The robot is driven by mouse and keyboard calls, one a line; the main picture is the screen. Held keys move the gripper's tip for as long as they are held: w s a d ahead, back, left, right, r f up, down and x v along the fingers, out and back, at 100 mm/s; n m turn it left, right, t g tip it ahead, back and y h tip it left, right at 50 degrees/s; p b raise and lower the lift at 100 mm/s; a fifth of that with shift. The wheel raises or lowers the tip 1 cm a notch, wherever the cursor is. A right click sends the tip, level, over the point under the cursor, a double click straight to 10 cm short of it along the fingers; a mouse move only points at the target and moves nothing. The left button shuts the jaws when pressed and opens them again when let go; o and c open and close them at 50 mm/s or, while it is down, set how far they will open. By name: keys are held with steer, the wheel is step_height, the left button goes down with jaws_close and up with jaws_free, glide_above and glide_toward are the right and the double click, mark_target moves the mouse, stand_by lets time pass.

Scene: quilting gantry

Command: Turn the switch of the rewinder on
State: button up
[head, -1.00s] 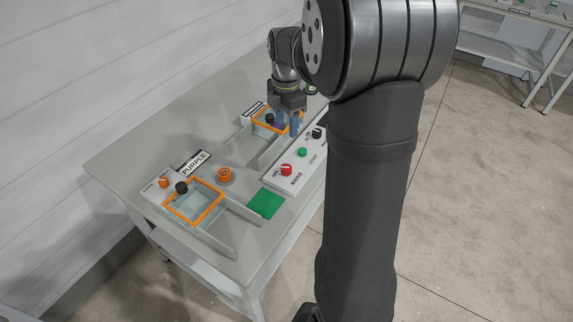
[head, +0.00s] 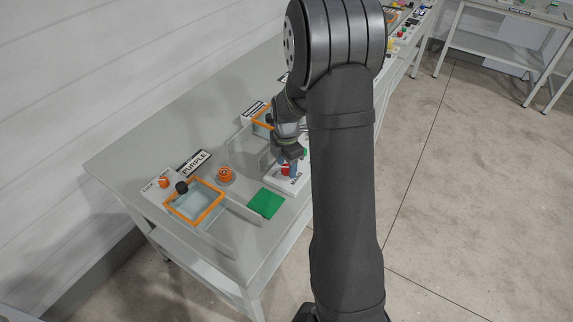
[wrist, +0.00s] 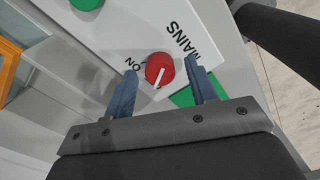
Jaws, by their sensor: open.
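A white control panel labelled MAINS (head: 274,186) lies on the grey table, mostly behind my arm in the head view. Its red rotary knob (wrist: 160,68) has a white pointer line and shows in the wrist view between my fingers; the knob also shows in the head view (head: 285,170). A small label, apparently ON, is printed beside the knob near the left finger. My gripper (wrist: 164,69) is open, with one blue finger on each side of the knob. I cannot tell whether the fingers touch it. No rewinder label is readable.
A green square (head: 266,203) lies in front of the panel. An orange button (head: 225,174) stands to its left. Another orange frame (head: 257,124) is behind my gripper. Low clear walls stand between them.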

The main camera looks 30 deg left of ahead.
steer(key=shift+f, duration=0.25)
steer(key=c, duration=1)
steer(key=m, duration=0.5)
steer(key=shift+m, duration=0.4)
steer(key=m, duration=0.5)
steer(key=shift+m, duration=0.4)
steer(key=shift+r+m, duration=0.1)
steer(key=shift+m, duration=0.2)
